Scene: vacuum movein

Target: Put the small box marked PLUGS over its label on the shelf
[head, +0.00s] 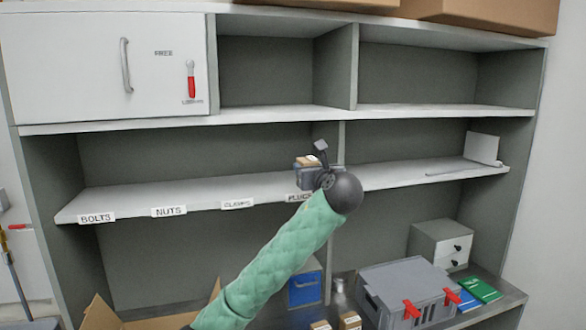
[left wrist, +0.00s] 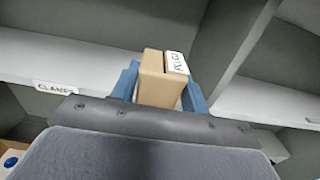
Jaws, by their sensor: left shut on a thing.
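The small cardboard box (head: 307,160) with a white label sits between the fingers of my left gripper (head: 318,165), in front of the middle shelf (head: 200,193). In the left wrist view the brown box (left wrist: 152,82) shows between two blue fingers (left wrist: 160,88), with its white marked face at the upper right. The left gripper is shut on it. The PLUGS shelf label (head: 297,197) is on the shelf's front edge, just below the gripper and partly hidden by it. I cannot tell whether the box touches the shelf. My right gripper is not in view.
Labels BOLTS (head: 97,218), NUTS (head: 169,211) and CLAMPS (head: 238,204) run along the edge to the left; the shelf above them is clear. A divider (head: 341,145) stands behind the gripper. Below are a grey case (head: 405,280), small boxes (head: 349,320) and a blue-fronted bin (head: 304,288).

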